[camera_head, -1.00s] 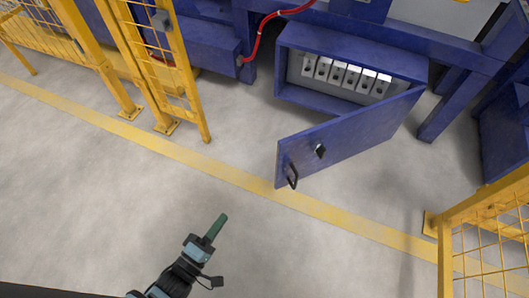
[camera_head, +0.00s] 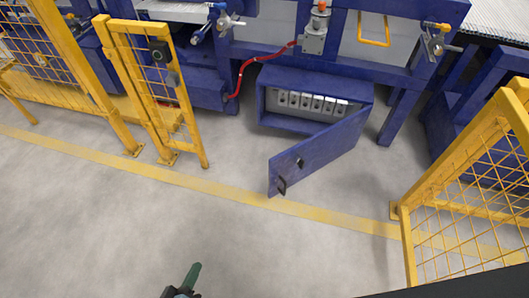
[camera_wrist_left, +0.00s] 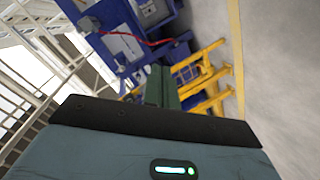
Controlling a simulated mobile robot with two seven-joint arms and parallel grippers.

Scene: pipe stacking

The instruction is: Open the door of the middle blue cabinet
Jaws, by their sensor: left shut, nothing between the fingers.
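The middle blue cabinet (camera_head: 272,84) stands under the blue machine frame in the head view. Its door (camera_head: 325,151) stands wide open, swung out towards me, and a row of several grey switches (camera_head: 312,102) shows inside. A dark handle (camera_head: 282,185) sits near the door's free edge. My left gripper (camera_head: 193,272) is at the bottom of the head view, over the floor, well apart from the door. It is shut and empty. Its green fingers (camera_wrist_left: 161,87) also show together in the left wrist view. My right gripper is not in view.
A yellow mesh fence with a gate (camera_head: 158,95) stands on the left, and another yellow fence (camera_head: 465,190) on the right. A red cable (camera_head: 245,68) runs to the left of the cabinet. The grey floor (camera_head: 120,230) in front is clear.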

